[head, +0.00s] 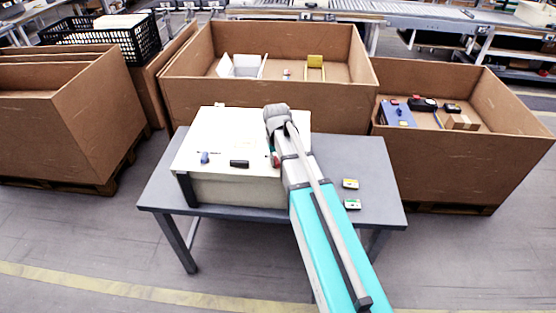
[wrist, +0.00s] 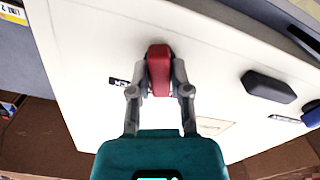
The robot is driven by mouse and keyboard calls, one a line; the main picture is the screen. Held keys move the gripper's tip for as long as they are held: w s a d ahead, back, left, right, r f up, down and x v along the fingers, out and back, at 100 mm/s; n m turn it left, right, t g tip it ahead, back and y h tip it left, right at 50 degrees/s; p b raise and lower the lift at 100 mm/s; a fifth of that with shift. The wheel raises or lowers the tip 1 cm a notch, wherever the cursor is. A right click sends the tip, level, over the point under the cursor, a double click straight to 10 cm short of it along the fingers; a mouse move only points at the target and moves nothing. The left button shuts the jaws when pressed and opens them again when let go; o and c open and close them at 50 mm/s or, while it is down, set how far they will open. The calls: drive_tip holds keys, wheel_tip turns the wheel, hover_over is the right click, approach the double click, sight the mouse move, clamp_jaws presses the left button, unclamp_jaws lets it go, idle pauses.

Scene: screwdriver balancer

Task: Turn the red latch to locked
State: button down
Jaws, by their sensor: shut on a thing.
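The red latch (wrist: 159,70) is on the pale lid of a box (wrist: 95,60) in the wrist view. My gripper (wrist: 161,78) is shut on it, with one finger along each side. Beside the left finger, dark print on the lid is partly covered and cannot be read. In the head view only a small part of the red latch (head: 275,160) shows beside my arm, which hides the rest and most of my gripper. The box (head: 215,135) stands on a grey table (head: 160,190).
A black handle (head: 239,164) and a blue knob (head: 204,157) are on the lid, left of the latch. Two small tags (head: 350,184) lie on the table right of my arm. Large cardboard bins (head: 270,105) stand close behind the table. The table's right part is mostly clear.

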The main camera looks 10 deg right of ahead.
drive_tip(key=shift+w+m, duration=0.1)
drive_tip(key=shift+m, duration=2.1)
drive_tip(key=c, duration=0.6)
unclamp_jaws()
drive_tip(key=shift+o, duration=0.2)
